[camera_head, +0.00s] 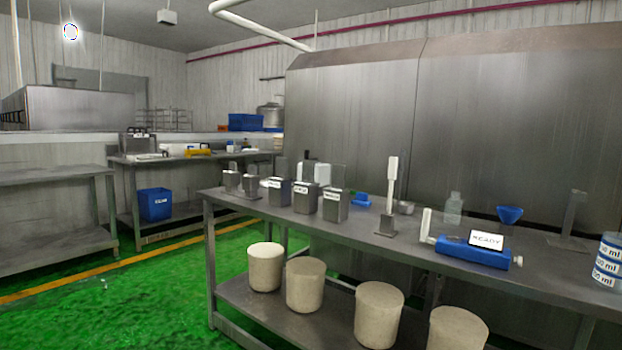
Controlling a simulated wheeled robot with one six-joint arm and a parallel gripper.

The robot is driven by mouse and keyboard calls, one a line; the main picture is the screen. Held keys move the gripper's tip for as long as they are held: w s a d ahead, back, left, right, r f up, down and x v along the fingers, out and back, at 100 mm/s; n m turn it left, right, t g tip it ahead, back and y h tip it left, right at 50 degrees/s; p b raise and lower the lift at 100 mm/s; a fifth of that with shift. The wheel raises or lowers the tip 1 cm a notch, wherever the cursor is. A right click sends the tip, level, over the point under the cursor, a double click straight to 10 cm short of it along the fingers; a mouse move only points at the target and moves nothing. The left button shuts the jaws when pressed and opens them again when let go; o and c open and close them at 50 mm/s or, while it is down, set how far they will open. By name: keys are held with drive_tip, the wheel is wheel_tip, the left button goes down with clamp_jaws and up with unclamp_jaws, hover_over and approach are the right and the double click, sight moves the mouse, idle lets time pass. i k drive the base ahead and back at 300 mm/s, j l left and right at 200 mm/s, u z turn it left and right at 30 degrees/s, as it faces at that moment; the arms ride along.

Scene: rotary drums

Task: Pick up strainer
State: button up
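I cannot make out a strainer with certainty. A blue funnel-shaped piece (509,214) stands toward the back right of the near steel table (330,222); whether it has a mesh is too small to tell. A small greyish cup-like item (404,207) sits near the middle of the same table, also too small to identify. My gripper does not show in this view.
The table also holds labelled metal boxes (306,197), a white-topped stand (391,190), a blue device with a sign (472,247), a clear bottle (453,208) and a measuring container (608,262). Several beige buckets (305,286) stand on its lower shelf. Green floor (130,305) is open at left.

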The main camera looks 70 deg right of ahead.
sight(231, 178)
drive_tip(key=z, duration=1.65)
drive_tip(key=i+j+z, duration=0.25)
drive_tip(key=i+j, duration=0.35)
drive_tip(key=i, duration=0.6)
drive_tip(key=i+j+z, duration=0.2)
drive_tip(key=i+j, duration=0.65)
drive_tip(key=i, duration=0.3)
drive_tip(key=i+j+z, duration=0.25)
drive_tip(key=i+j, duration=0.75)
drive_tip(key=i, duration=0.1)
